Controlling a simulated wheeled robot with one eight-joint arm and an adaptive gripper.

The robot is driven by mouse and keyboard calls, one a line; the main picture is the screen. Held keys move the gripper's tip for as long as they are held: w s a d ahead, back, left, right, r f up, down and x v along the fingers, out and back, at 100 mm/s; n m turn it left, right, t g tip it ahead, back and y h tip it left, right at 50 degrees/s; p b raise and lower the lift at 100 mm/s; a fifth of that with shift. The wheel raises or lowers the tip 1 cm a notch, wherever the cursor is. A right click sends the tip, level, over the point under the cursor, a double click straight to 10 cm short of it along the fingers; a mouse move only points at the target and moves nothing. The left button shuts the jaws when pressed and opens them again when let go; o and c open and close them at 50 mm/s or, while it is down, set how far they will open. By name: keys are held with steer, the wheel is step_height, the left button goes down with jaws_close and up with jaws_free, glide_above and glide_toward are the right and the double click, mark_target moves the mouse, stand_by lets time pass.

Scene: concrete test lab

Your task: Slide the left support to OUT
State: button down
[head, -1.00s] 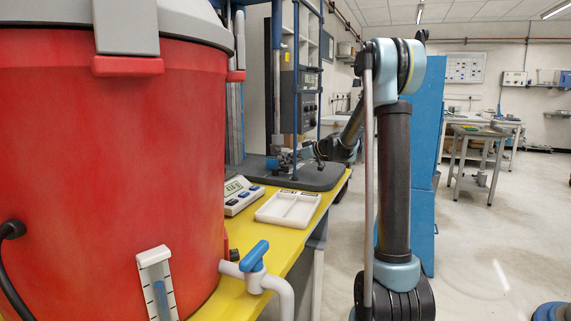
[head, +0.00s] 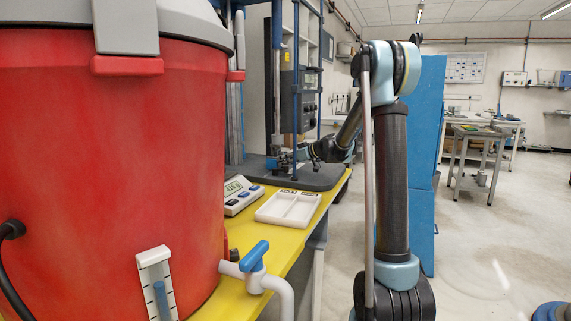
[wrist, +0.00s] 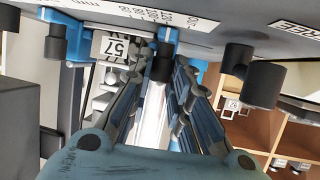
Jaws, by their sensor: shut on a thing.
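In the wrist view, a grey bar with printed scale marks runs across the top, with blue supports under it that carry black knobs. The middle blue support (wrist: 167,34) has a black knob (wrist: 161,68) between my fingertips. My gripper (wrist: 159,74) is shut on this knob; the fingers partly hide it. Another blue support with a black knob (wrist: 56,40) is to the left.
A larger black knob (wrist: 262,84) hangs to the right in the wrist view, near a "FREE" label. In the head view, a big red drum (head: 110,170) fills the left. A white tray (head: 289,208) and a display unit (head: 238,194) lie on the yellow bench (head: 262,240).

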steer(key=shift+s+a, duration=0.3)
steer(key=shift+s, duration=0.4)
steer(key=c, duration=1.5)
jaws_free()
steer(key=v, duration=1.1)
steer(key=shift+s+d, duration=0.1)
steer(key=shift+d, duration=0.15)
steer(key=shift+s+d+r, duration=0.1)
steer(key=shift+s+d, duration=0.05)
steer(key=shift+d, duration=0.05)
steer(key=shift+s, duration=0.1)
